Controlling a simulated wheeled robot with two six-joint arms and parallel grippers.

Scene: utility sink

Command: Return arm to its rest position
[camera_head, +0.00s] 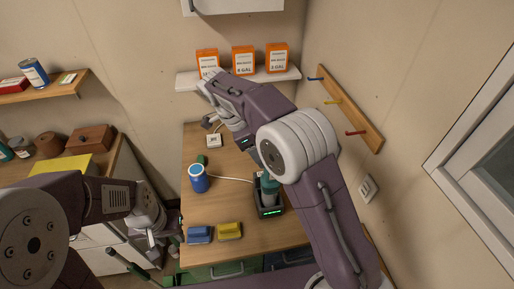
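My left arm comes in from the left edge. My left gripper (163,238) hangs beside the left edge of the wooden worktop, low in the picture. Its fingers are small and partly hidden, so I cannot see whether they are open or shut. A long dark green handle (130,266) shows close below it; I cannot tell whether they touch. My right arm rises from the bottom right, bends at a large white joint and reaches up and left over the back of the worktop. Its gripper end is not clear, and I cannot tell its state.
On the worktop (215,162) are a blue can (199,179), a blue block (199,234), a yellow block (230,231) and a black charger (268,207) holding a teal device. Orange boxes (243,60) stand on a white wall shelf. A peg rail (345,107) is at right.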

